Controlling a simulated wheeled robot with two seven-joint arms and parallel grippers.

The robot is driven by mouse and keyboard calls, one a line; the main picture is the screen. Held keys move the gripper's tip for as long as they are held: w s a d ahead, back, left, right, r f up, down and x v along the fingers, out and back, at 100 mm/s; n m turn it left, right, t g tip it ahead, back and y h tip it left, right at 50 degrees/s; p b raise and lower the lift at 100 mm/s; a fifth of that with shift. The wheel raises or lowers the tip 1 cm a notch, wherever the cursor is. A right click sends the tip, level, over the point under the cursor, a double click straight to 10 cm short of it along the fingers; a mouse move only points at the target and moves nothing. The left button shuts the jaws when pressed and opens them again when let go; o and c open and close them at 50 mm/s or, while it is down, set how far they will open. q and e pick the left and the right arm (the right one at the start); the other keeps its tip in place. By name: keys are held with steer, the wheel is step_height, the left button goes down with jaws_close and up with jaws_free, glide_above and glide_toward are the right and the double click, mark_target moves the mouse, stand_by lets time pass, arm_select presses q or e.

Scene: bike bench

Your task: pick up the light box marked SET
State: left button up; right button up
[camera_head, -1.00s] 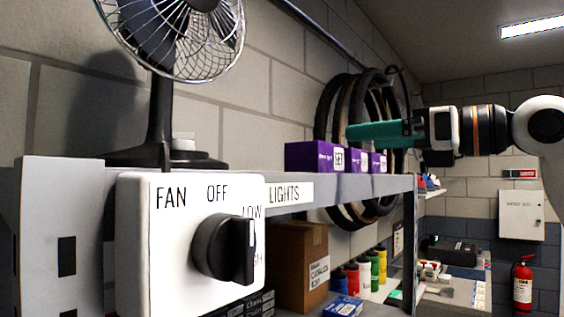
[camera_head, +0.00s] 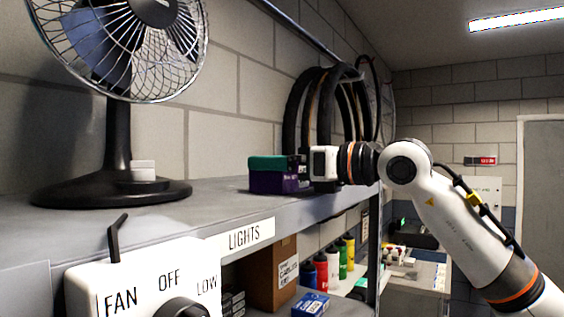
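That label is not readable now. The other purple boxes are mostly hidden behind the gripper and wrist. My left gripper is not in view.
A black fan (camera_head: 118,120) stands on the shelf to the left. Bicycle tyres (camera_head: 325,110) hang behind the boxes. A white FAN switch (camera_head: 140,285) is at the front left. A cardboard box (camera_head: 265,272) and coloured bottles (camera_head: 334,265) stand below. Shelf between fan and box is clear.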

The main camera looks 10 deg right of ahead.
steer(key=shift+w+a+f, duration=0.1)
steer(key=shift+w+a, duration=0.2)
steer(key=shift+a, duration=0.05)
steer(key=shift+s+d, duration=0.1)
steer(key=shift+d, duration=0.05)
steer(key=c, duration=0.9)
